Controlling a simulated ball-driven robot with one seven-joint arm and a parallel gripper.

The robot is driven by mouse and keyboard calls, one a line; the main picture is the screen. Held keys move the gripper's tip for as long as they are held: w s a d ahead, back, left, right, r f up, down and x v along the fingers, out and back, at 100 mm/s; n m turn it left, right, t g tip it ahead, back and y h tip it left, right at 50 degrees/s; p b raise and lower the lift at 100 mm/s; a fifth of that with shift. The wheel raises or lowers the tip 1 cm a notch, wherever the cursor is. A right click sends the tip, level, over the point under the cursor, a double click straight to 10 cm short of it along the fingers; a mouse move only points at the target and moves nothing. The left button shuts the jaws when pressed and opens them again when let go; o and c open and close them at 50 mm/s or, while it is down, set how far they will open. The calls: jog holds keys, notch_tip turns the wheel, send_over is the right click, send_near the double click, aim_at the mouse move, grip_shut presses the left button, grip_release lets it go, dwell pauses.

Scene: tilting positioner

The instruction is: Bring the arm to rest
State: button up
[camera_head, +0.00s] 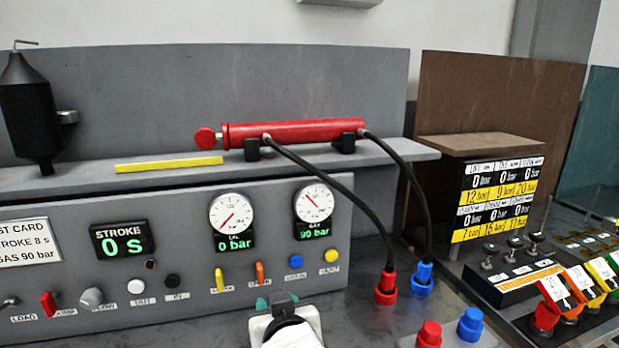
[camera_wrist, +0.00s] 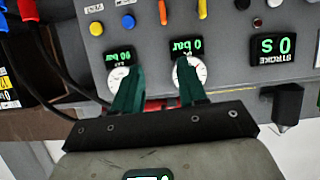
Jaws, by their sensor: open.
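My gripper (camera_head: 278,300) is at the bottom middle of the head view, in front of the grey control panel (camera_head: 180,270). Its two teal fingers are apart with nothing between them. In the wrist view my gripper (camera_wrist: 158,72) shows both fingers pointing toward the panel, which appears upside down. Between and behind the fingertips are the two dials, with displays reading 0 bar (camera_wrist: 187,46) and 90 bar (camera_wrist: 120,56). I cannot tell the exact gap from the fingertips to the panel. The rest of my arm is mostly out of view.
A red cylinder (camera_head: 295,132) lies on the shelf above the panel, with two black hoses running down to red (camera_head: 386,288) and blue (camera_head: 422,280) couplings right of my gripper. Loose red (camera_head: 429,335) and blue (camera_head: 471,324) caps stand nearer. Levers (camera_head: 550,300) crowd the right.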

jog(key=s+d+f+m+g+h+b, duration=0.1)
jog(key=s+d+f+g+h+b, duration=0.3)
jog(key=d+f, duration=0.7)
jog(key=s+d+f+m+g+y+b, duration=0.1)
jog(key=s+d+f, duration=0.5)
jog(key=d+f, duration=0.45)
jog(key=s+d+f+g+b, duration=0.1)
jog(key=s+d+f+g, duration=0.1)
jog(key=s+f, duration=0.3)
jog(key=s+d+f+m+g+b, duration=0.1)
jog(key=s+d+f, duration=0.4)
jog(key=s, duration=0.7)
jog(key=s+d+f+g+b, duration=0.2)
jog(key=s+d+f+g, duration=0.1)
jog(key=s+f, duration=0.4)
jog(key=shift+s+d+m+g+h+b, duration=0.35)
jog(key=shift+s+d, duration=0.2)
jog(key=shift+s, duration=0.55)
jog(key=shift+r, duration=0.1)
